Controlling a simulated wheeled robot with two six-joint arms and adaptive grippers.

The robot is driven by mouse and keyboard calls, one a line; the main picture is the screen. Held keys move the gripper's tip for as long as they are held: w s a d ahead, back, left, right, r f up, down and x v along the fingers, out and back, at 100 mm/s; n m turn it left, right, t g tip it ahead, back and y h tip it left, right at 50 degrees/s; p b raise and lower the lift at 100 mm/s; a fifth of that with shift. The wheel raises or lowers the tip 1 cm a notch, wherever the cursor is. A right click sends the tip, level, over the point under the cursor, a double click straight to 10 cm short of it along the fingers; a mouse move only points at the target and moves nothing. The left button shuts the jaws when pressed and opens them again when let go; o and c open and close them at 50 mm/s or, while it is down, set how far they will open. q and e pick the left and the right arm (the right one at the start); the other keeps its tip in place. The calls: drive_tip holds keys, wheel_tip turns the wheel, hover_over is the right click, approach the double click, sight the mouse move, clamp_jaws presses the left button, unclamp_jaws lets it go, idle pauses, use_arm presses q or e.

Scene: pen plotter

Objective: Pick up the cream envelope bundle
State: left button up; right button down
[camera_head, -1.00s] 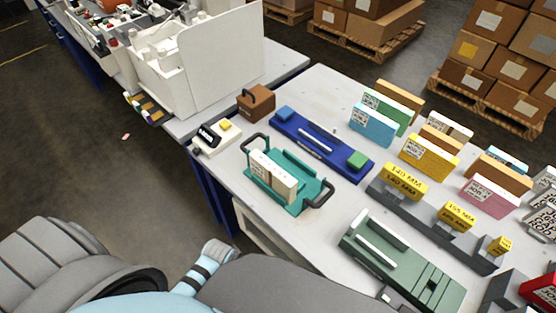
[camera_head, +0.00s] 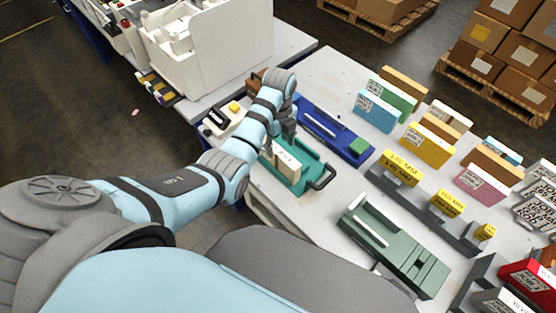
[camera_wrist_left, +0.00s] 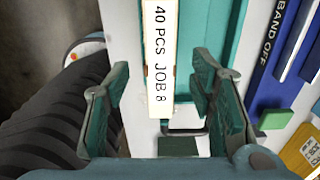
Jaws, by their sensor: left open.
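The cream envelope bundle (camera_head: 287,163) stands in a teal tray (camera_head: 308,177) with dark handles, partly covered by my left arm in the head view. In the left wrist view the bundle (camera_wrist_left: 161,50) shows its narrow top edge, lettered "40 PCS JOB 8". My left gripper (camera_head: 280,138) is over the tray's far left part. Its open fingers (camera_wrist_left: 160,75) show on either side of the bundle in the wrist view, with gaps to both sides. I cannot tell its exact height. My right gripper is not in view.
A blue fixture (camera_head: 334,133) lies close behind the tray. A green fixture (camera_head: 392,243) and a grey rack with yellow labelled blocks (camera_head: 446,204) lie to the right. Coloured bundles stand farther back. A white box-like machine (camera_head: 215,50) stands at the back left.

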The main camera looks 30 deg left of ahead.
sight(279, 150)
use_arm(q)
wheel_tip(279, 150, down, 7)
drive_tip(key=shift+a+r+b, duration=0.1)
drive_tip(key=shift+r+b, duration=0.1)
drive_tip(key=shift+b, duration=0.45)
drive_tip(key=shift+w, duration=0.1)
clamp_jaws()
